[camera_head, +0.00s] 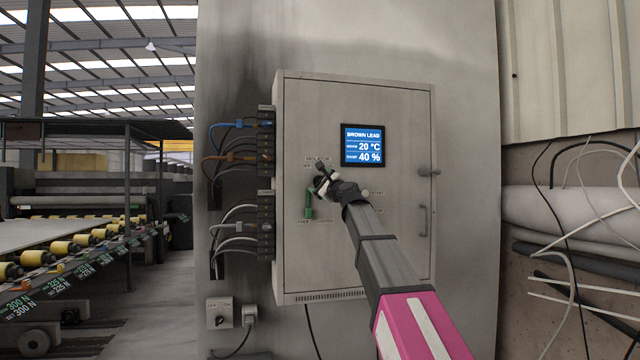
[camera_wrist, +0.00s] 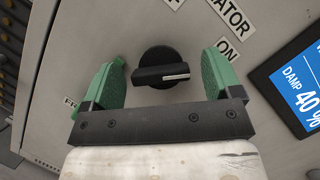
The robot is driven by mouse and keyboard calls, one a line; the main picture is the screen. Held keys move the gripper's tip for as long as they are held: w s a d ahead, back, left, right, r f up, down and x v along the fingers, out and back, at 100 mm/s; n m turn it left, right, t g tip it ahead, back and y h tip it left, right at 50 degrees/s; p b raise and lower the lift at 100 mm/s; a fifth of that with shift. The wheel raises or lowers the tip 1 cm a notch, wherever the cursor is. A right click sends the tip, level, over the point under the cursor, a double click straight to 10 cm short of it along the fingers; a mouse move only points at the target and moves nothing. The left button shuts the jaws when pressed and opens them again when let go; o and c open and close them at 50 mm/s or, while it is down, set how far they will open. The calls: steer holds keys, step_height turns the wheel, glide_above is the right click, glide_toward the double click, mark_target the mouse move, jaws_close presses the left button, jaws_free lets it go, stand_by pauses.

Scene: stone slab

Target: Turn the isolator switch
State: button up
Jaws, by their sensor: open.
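The isolator switch is a round black knob (camera_wrist: 156,60) with a bar handle, on the grey cabinet door. A white line on the handle runs roughly level in the wrist view, toward the right end. My gripper (camera_wrist: 165,68) has green-padded fingers, open, one on each side of the knob with a gap on both sides. I cannot tell how far the tips stand from the door. In the head view my gripper (camera_head: 320,187) is at the door's left part, below the isolator label (camera_head: 317,158), and hides most of the knob.
White labels reading "ATOR" and "ON" (camera_wrist: 226,50) sit above and right of the knob. A lit blue display (camera_head: 362,146) reads "BROWN LEAD".

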steer(key=shift+w+a+r, duration=0.1)
steer(key=shift+w+a, duration=0.15)
steer(key=shift+w, duration=0.1)
steer(key=c, duration=0.9)
